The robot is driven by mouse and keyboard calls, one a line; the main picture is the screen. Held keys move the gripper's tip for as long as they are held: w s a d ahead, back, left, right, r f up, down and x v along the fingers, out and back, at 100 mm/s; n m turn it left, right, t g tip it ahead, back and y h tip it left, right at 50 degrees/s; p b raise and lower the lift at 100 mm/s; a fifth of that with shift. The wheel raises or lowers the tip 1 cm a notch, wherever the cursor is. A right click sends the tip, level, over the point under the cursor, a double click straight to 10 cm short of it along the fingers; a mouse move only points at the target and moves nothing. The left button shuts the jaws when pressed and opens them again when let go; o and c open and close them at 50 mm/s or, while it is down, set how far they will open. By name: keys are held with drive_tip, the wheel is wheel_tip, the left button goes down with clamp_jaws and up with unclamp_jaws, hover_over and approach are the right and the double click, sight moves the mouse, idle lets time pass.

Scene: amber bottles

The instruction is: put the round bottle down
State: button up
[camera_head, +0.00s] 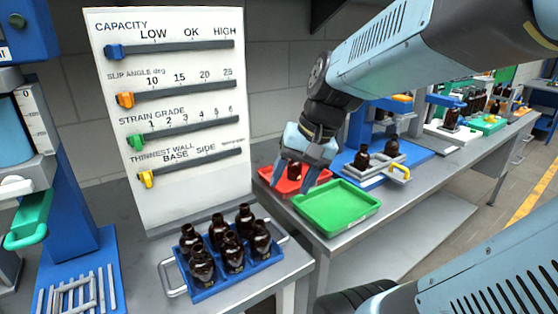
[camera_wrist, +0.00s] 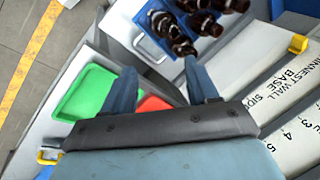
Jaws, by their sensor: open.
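My gripper (camera_head: 293,187) is open, its fingers pointing down over the red tray (camera_head: 268,174) in the head view. A dark brown bottle (camera_head: 293,171) shows partly between the fingers, at the red tray; the fingers hide much of it, and I cannot tell whether they touch it. In the wrist view my gripper (camera_wrist: 160,66) has its fingers spread, with part of the red tray (camera_wrist: 154,103) between them and no bottle visible there. The green tray (camera_head: 337,207) is empty beside the red one. Which bottle is the round one is unclear.
A blue rack (camera_head: 236,278) with several amber bottles stands on the near bench, in front of a white slider board (camera_head: 172,110). Two dark bottles (camera_head: 362,157) stand at a blue station behind the green tray. A gap separates the benches.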

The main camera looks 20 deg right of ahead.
drive_tip(key=r+n+t+h, duration=0.1)
drive_tip(key=s+r+n+t+h, duration=0.1)
drive_tip(key=r, duration=0.1)
drive_tip(key=s+r+n+t+h, duration=0.1)
drive_tip(key=n, duration=0.1)
drive_tip(key=shift+s+d+r, duration=0.2)
drive_tip(key=shift+s+d, duration=0.05)
drive_tip(key=shift+d, duration=0.05)
idle(0.9)
